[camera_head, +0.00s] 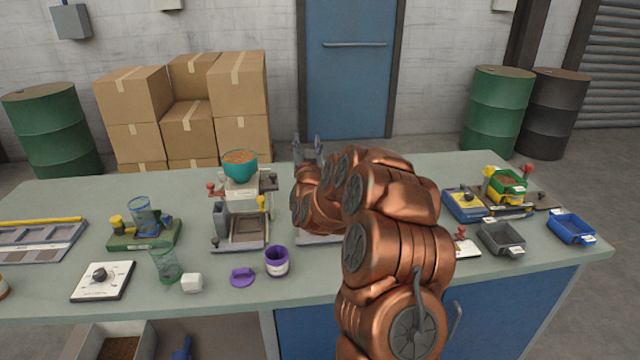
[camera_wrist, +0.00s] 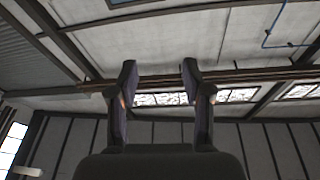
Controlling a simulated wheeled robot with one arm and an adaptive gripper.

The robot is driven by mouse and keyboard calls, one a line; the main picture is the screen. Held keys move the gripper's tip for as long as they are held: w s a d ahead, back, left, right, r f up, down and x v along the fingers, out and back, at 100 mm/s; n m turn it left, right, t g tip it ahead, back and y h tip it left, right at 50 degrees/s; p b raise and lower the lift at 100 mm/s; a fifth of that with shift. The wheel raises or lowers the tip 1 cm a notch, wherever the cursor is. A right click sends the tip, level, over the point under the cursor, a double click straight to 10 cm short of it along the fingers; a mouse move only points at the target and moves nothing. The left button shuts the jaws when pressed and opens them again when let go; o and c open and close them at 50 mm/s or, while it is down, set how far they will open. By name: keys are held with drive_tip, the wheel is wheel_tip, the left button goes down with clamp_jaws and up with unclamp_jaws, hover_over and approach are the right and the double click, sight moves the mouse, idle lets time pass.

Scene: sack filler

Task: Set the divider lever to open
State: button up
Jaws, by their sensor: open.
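A filling machine (camera_head: 243,207) with a teal hopper (camera_head: 240,169) of brown grain stands on the bench, left of my arm. It carries a red-knobbed lever (camera_head: 211,188) on its left and a yellow-knobbed lever (camera_head: 262,203) at its front right. No label tells me which is the divider lever. My gripper (camera_head: 307,143) points upward behind my arm, right of the hopper and apart from it. In the wrist view its two fingers (camera_wrist: 159,78) are spread and empty, against the ceiling.
A purple cup (camera_head: 277,262), a purple lid (camera_head: 242,277), a white block (camera_head: 191,283) and a green glass (camera_head: 166,264) stand near the front edge. A dial plate (camera_head: 103,280) lies at the left. A grey tray (camera_head: 501,238) and blue tray (camera_head: 571,228) stand right. My arm hides the bench middle.

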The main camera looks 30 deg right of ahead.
drive_tip(key=s+d+f+n+g+y, duration=0.1)
drive_tip(key=s+d+f+n+y, duration=0.2)
drive_tip(key=s+f+n+y, duration=0.9)
drive_tip(key=w, duration=0.1)
drive_tip(key=w+a+r+m+y, duration=0.2)
drive_tip(key=w, duration=0.1)
drive_tip(key=shift+p, duration=0.4)
drive_tip(key=shift+x, duration=1.05)
drive_tip(key=shift+f, duration=0.1)
drive_tip(key=shift+c, duration=0.4)
clamp_jaws()
